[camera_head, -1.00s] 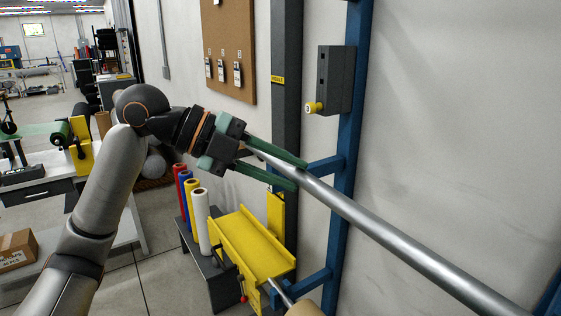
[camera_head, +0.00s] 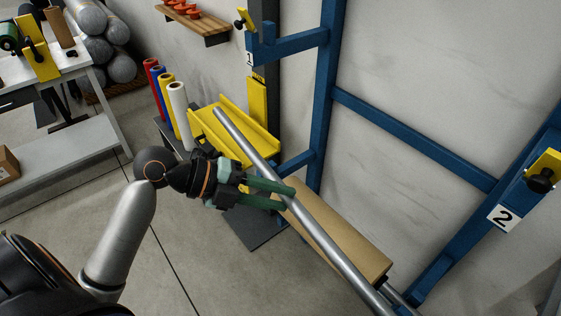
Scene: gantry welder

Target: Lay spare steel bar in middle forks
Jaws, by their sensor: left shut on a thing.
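The long grey steel bar (camera_head: 322,239) slants from beside the yellow trough down to the bottom edge, where its near end leaves the view. My left gripper (camera_head: 288,198) is shut on it, with green fingers across the bar a little way from its far end. The blue rack (camera_head: 327,100) has an upper arm (camera_head: 292,46) labelled 1 and a lower arm (camera_head: 297,163). Another blue arm, labelled 2 (camera_head: 502,218), is at the right. The held bar appears below the arm labelled 1; contact with the lower arm cannot be told. My right gripper is not in view.
A yellow trough (camera_head: 263,142) and several coloured rolls (camera_head: 178,108) stand behind my left gripper. A tan box-like block (camera_head: 352,226) lies under the bar. Another metal bar (camera_head: 398,300) shows low right. A grey worktable (camera_head: 65,128) is at the left.

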